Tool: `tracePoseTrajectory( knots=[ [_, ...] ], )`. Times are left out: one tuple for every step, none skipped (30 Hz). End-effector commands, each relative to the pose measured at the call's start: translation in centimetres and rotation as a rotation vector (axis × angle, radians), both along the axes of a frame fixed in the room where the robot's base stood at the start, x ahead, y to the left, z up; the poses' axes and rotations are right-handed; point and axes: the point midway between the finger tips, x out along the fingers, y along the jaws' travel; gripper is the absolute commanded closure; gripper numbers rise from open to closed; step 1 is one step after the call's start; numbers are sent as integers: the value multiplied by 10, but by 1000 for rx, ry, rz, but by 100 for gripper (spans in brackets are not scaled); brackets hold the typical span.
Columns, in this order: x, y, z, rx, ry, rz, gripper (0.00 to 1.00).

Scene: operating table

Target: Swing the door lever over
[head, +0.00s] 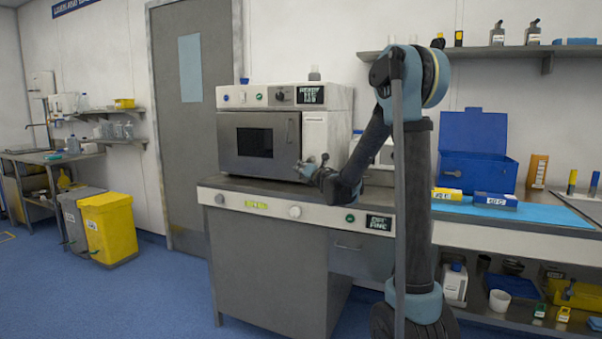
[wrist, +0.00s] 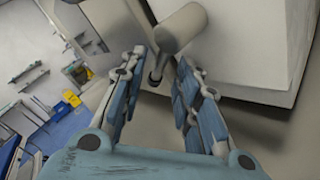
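The box-shaped machine (head: 258,97) stands on the counter, its grey door (head: 228,145) with a dark window facing front and looking shut. In the wrist view a pale grey lever (wrist: 181,29) with a thick rounded grip shows just beyond my fingertips, its thin stem between them. My gripper (head: 312,168) is at the lower right corner of the door in the head view. In the wrist view my gripper (wrist: 160,62) is open, with a finger on each side of the stem. I cannot tell whether either finger touches it. In the head view I cannot separate the lever from my fingers.
The counter front (head: 262,206) lies below my gripper. A blue open case (head: 474,150) and a blue mat (head: 545,216) are on the bench to the right. A yellow bin (head: 107,225) stands on the floor at left. The blue floor (head: 165,290) in front is clear.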

Motion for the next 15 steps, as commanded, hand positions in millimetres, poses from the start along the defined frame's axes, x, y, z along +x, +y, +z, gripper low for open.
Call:
tracePoseTrajectory(
  knots=[
    [2,1,0,0,0,0,70],
    [3,2,0,0,0,0,70],
    [4,2,0,0,0,0,70],
    [5,2,0,0,0,0,70],
    [5,3,0,0,0,0,70],
    [5,3,0,0,0,0,70],
    [6,3,0,0,0,0,70],
    [5,3,0,0,0,0,70],
    [5,3,0,0,0,0,70],
    [5,3,0,0,0,0,70],
    [5,3,0,0,0,0,70],
    [5,3,0,0,0,0,72],
    [5,3,0,0,0,0,79],
    [5,3,0,0,0,0,86],
    [5,3,0,0,0,0,95]
  ],
)
